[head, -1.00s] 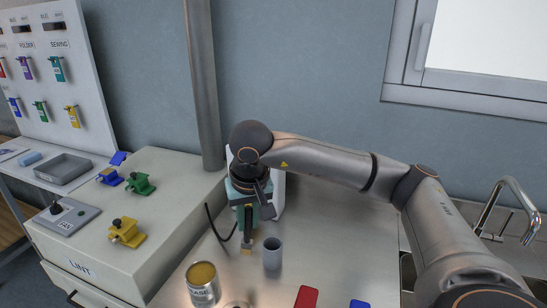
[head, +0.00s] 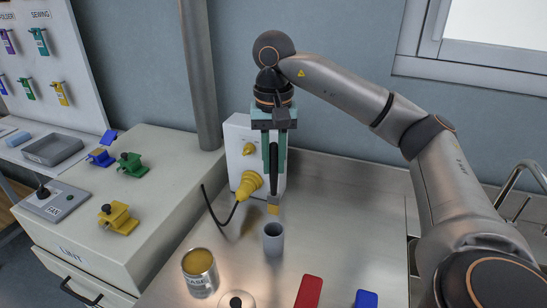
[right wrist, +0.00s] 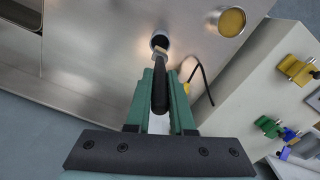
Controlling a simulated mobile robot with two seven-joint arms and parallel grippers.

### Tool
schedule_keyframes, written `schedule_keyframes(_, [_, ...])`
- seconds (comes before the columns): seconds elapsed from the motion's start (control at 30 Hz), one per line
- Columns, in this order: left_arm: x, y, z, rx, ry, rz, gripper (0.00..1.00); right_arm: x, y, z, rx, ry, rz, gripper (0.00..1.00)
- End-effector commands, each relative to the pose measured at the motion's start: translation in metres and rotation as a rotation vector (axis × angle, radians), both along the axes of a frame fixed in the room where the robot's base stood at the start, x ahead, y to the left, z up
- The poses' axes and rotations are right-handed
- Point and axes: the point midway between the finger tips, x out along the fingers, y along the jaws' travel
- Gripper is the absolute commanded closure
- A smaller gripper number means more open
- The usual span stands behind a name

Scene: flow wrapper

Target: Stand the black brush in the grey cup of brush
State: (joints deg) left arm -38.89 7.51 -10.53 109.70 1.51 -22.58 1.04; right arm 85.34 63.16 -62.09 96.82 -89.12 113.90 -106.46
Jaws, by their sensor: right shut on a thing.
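The grey cup (head: 273,240) stands on the metal counter directly below the brush in the head view. The bristles show just above the cup's rim, apart from its inside as far as I can tell. In the right wrist view the brush (right wrist: 159,88) lies between the green fingers (right wrist: 162,98), and its tip points at the mouth of the grey cup (right wrist: 159,41). My left gripper is not in view.
A grease tin (head: 200,272) stands left of the cup, with a round lid (head: 236,300) near it. A red block (head: 308,292) and a blue block (head: 366,299) lie to the right. A white box with a yellow plug (head: 249,184) and black cable stands behind.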

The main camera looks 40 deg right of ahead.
Motion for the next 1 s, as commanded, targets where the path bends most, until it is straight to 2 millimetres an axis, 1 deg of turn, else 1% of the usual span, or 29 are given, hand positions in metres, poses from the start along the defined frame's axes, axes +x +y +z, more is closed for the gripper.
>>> schedule_keyframes(0.03, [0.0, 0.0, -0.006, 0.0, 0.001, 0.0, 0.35, 0.0, 0.0, -0.008, -0.001, 0.001, 0.0, 1.0])
schedule_keyframes(0.4, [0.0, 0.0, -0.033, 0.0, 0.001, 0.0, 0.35, 0.0, 0.0, -0.038, 0.0, -0.001, 0.0, 1.0])
schedule_keyframes(1.0, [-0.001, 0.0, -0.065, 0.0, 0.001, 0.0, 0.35, 0.0, 0.0, -0.086, -0.001, -0.001, 0.001, 1.0])
